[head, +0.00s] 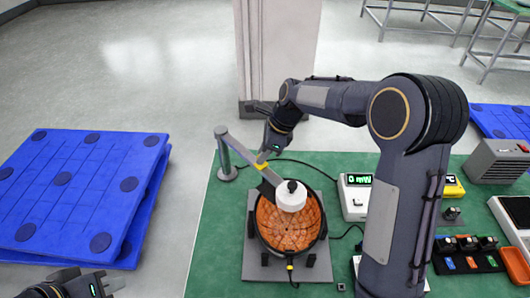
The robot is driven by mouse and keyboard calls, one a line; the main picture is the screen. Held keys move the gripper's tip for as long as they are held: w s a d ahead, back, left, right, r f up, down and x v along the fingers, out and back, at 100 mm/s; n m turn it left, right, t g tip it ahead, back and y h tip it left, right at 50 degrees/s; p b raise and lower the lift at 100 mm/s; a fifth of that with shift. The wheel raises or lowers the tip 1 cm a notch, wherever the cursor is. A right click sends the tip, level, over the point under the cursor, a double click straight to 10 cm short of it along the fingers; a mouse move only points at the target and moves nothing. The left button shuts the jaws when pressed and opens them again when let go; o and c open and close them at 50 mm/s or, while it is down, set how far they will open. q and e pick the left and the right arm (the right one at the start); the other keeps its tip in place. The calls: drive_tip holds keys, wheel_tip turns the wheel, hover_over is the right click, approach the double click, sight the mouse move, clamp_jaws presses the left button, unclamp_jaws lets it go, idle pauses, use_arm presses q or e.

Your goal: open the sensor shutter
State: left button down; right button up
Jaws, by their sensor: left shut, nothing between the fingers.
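A grey post (226,160) on the green bench carries a slanting grey arm (240,148) with a yellow mark partway along. At its end, a white round head (291,199) with a black knob on top hangs over a dark round bowl with an orange segmented inside (282,233). I cannot make out which part is the shutter. My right gripper (262,158) points down at the slanting arm by the yellow mark; its fingertips are too small to show whether they touch or grip. My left gripper (108,284) is shut and empty at the lower left, away from the bench.
A white meter with a green display (357,196) stands right of the bowl, partly behind my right arm. Cables run around the bowl. A yellow device (453,187), a grey box (497,161) and a black tray (468,262) lie farther right. Blue pallets (75,195) lie left of the bench.

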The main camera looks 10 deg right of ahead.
drive_tip(key=o, duration=0.4)
drive_tip(key=shift+s+d, duration=0.1)
drive_tip(key=shift+s, duration=0.05)
drive_tip(key=shift+o, duration=0.2)
drive_tip(key=w+b+v, duration=0.1)
drive_tip(key=v, duration=0.6)
drive_tip(key=shift+s+r, duration=0.35)
drive_tip(key=shift+s, duration=0.15)
drive_tip(key=shift+d, duration=0.15)
